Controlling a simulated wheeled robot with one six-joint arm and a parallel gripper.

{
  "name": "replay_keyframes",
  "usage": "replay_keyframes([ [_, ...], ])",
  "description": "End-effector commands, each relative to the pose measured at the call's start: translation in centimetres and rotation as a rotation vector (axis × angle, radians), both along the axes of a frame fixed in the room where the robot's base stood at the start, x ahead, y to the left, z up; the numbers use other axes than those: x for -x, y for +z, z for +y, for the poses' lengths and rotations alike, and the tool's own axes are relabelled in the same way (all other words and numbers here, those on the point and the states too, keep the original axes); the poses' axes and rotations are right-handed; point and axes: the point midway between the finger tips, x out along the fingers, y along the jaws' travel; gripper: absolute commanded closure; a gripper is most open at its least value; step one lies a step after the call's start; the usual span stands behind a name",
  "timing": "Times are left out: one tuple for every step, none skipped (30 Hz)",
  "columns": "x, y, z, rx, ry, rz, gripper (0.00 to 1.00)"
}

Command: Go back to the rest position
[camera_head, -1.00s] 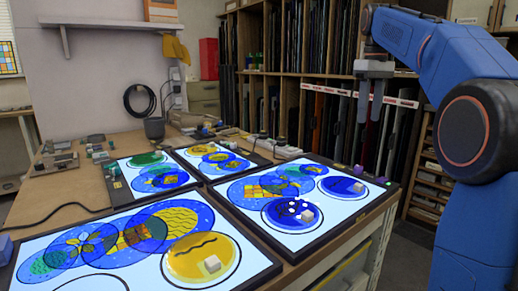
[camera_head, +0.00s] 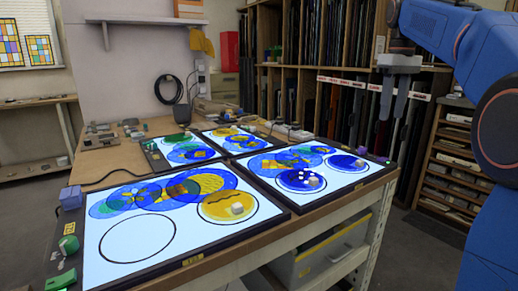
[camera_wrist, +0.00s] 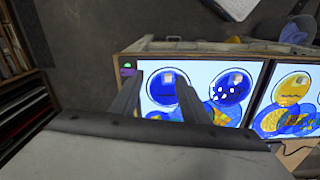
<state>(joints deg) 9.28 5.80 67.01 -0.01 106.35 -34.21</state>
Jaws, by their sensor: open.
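My gripper (camera_head: 392,103) hangs at the upper right in the head view, fingers apart and pointing down, with nothing between them. It is raised in front of the glass rack, beyond the right end of the table (camera_head: 328,208). In the wrist view my gripper's (camera_wrist: 158,98) two fingers are spread, with the lit panel and its painted glass discs behind them. No object is held.
Lit panels (camera_head: 130,262) on the table carry blue and yellow painted glass discs, some with a small white cube (camera_head: 237,209). Wooden shelves (camera_head: 450,165) stand at the right. A grey bin (camera_head: 318,258) sits under the table. The floor (camera_head: 405,262) right of the table is clear.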

Motion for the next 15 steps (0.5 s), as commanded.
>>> replay_keyframes([
  [0.4,-0.1,0.2,0.001,-0.004,-0.005,0.58],
  [0.6,-0.2,0.3,0.001,-0.007,-0.007,0.58],
  [0.9,-0.2,0.4,0.001,-0.01,-0.012,0.58],
  [1.1,-0.4,0.5,0.002,-0.013,-0.014,0.58],
  [1.4,-0.5,0.6,0.002,-0.016,-0.017,0.58],
  [1.7,-0.7,0.8,0.003,-0.021,-0.022,0.58],
  [2.0,-0.8,0.9,0.003,-0.026,-0.025,0.58],
  [2.3,-0.9,1.1,0.004,-0.03,-0.029,0.58],
  [2.7,-1.2,1.3,0.004,-0.035,-0.035,0.58],
  [3.1,-1.4,1.4,0.004,-0.039,-0.04,0.58],
  [3.4,-1.6,1.6,0.005,-0.045,-0.043,0.58],
  [3.9,-1.9,1.8,0.004,-0.052,-0.051,0.58],
  [4.4,-2.1,2.0,0.005,-0.058,-0.056,0.58],
  [4.9,-2.5,2.1,0.006,-0.064,-0.062,0.58],
  [5.6,-2.9,2.4,0.006,-0.074,-0.071,0.58],
])
